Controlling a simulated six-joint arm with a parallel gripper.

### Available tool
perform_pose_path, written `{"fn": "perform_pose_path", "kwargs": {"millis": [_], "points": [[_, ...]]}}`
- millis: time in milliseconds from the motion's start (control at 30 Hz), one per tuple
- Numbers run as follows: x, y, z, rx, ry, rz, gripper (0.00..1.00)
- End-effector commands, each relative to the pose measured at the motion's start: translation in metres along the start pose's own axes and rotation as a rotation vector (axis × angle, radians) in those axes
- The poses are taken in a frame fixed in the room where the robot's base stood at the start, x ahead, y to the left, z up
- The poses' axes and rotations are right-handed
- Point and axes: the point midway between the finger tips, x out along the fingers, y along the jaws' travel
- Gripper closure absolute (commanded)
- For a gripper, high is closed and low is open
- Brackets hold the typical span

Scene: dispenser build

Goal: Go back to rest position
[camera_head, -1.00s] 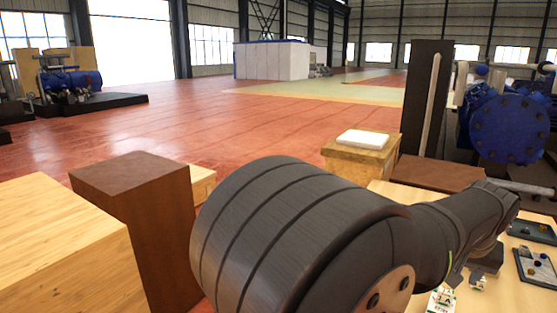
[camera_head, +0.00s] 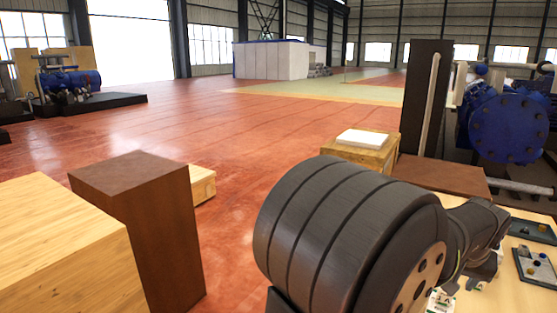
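My arm fills the lower right of the head view, its large dark joint in front and the thinner links reaching right over a light wooden table (camera_head: 522,292). The far end of the arm is near the table's left part, next to small white and green items (camera_head: 440,302). My gripper's fingers cannot be made out; the arm's own links hide most of that area.
Dark trays (camera_head: 538,265) with small parts lie at the table's right. A brown block (camera_head: 150,225) and a light wooden box (camera_head: 50,235) stand at left. A crate (camera_head: 360,152) with a white top stands behind the arm. Red floor (camera_head: 240,145) is open beyond.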

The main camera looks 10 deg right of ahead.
Motion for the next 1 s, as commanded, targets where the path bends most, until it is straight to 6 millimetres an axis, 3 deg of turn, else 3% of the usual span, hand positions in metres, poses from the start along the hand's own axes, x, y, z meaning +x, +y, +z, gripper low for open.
{"fn": "perform_pose_path", "kwargs": {"millis": [600, 1000], "points": [[-0.091, 0.075, 0.050, 0.005, 0.001, 0.003, 0.48], [-0.043, 0.071, -0.008, 0.002, -0.006, -0.001, 0.48]]}}
